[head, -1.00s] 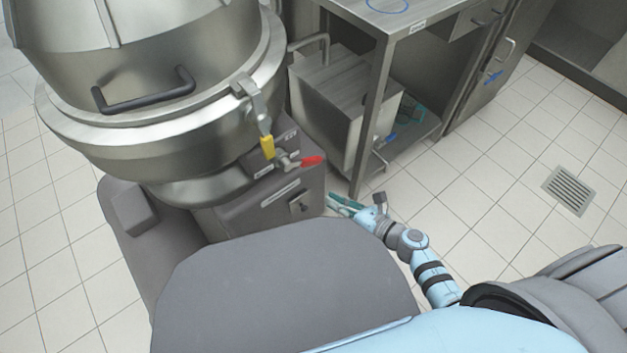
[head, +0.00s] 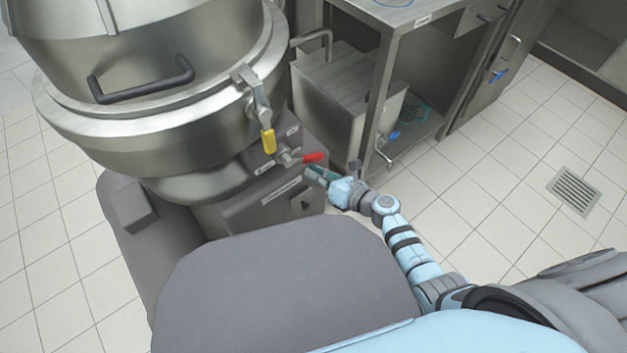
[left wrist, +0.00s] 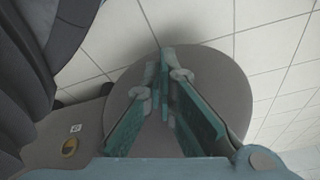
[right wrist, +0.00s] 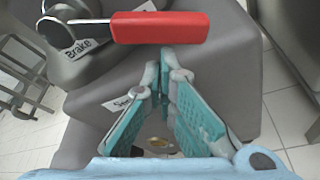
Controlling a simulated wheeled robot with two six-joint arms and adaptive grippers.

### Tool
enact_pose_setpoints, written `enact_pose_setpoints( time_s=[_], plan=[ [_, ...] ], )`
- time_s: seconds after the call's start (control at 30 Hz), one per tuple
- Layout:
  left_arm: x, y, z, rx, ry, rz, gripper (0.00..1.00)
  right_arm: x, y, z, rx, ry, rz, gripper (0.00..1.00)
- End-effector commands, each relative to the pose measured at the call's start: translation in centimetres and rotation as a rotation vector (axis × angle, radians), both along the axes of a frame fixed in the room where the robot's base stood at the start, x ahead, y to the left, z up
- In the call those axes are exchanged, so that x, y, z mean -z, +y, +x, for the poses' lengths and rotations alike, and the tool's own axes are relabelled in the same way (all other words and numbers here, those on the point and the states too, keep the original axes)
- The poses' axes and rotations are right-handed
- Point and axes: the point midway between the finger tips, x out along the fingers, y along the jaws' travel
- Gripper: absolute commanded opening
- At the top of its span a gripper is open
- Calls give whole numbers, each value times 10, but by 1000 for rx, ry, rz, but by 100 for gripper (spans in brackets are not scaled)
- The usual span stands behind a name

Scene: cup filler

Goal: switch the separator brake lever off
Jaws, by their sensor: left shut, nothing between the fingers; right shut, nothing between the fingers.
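The brake lever has a red handle (head: 312,156) on the grey base of the steel separator (head: 215,130). In the right wrist view the red handle (right wrist: 160,27) lies level across the top, pointing right from its grey pivot beside a label reading "Brake". My right gripper (head: 312,172) is shut and empty, just below the red handle. In the right wrist view its teal fingertips (right wrist: 170,65) meet under the handle with a small gap visible. My left gripper shows only in the left wrist view (left wrist: 166,60), shut and empty above a grey round surface.
A yellow-handled lever (head: 269,141) hangs just left of the red one. A steel table (head: 385,20) with a steel box (head: 345,95) under it stands behind my right gripper. Tiled floor (head: 480,190) is open at the right, with a drain grate (head: 573,191).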

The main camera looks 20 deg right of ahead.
Motion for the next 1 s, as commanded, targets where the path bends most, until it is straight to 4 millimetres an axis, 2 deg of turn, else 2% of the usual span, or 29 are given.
enact_pose_setpoints(
  time_s=[1.0],
  plan=[
    [8, 2, -12, -14, -10, -2, 0, -9, -7, 3, 1, -33, -81, 0]
  ],
)
